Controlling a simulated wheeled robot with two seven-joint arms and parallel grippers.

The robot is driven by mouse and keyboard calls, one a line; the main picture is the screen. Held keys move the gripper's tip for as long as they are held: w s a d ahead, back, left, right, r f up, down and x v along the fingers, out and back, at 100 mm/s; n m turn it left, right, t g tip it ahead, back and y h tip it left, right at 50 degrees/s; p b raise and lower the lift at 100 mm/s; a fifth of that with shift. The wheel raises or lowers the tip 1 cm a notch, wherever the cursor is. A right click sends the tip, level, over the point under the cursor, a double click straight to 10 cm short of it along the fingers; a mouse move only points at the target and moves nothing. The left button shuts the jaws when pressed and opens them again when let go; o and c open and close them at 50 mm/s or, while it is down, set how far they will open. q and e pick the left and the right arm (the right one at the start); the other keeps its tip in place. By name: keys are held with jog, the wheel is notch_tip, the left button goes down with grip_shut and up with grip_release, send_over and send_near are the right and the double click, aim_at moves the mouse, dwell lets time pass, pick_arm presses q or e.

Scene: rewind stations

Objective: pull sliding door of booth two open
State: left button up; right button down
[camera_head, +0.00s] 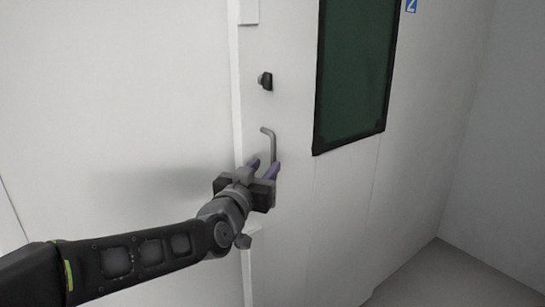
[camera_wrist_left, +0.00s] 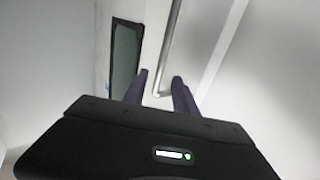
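The white sliding door (camera_head: 293,195) of booth two stands upright, with a dark green window (camera_head: 355,70) and a blue "2" sign (camera_head: 411,5) at its upper right. A grey vertical bar handle (camera_head: 270,143) is on the door near its left edge; it also shows in the left wrist view (camera_wrist_left: 170,50). My left gripper (camera_head: 264,168) is at the handle's lower end. In the left wrist view its two dark fingers (camera_wrist_left: 160,88) are apart, with the handle's lower end between them and gaps visible at the sides. My right gripper is out of view.
A dark lock knob (camera_head: 265,81) sticks out above the handle. A plain white wall (camera_head: 120,90) lies left of the door. A grey side wall (camera_head: 505,160) and bare floor (camera_head: 440,280) are at the right.

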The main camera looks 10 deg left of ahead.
aim_at(272, 158)
pick_arm(q)
jog(key=w, duration=0.4)
jog(key=w+p, duration=0.1)
jog(key=w, duration=0.1)
jog(key=shift+w+d, duration=0.3)
jog(key=shift+d, duration=0.05)
grip_shut()
dwell(1.1)
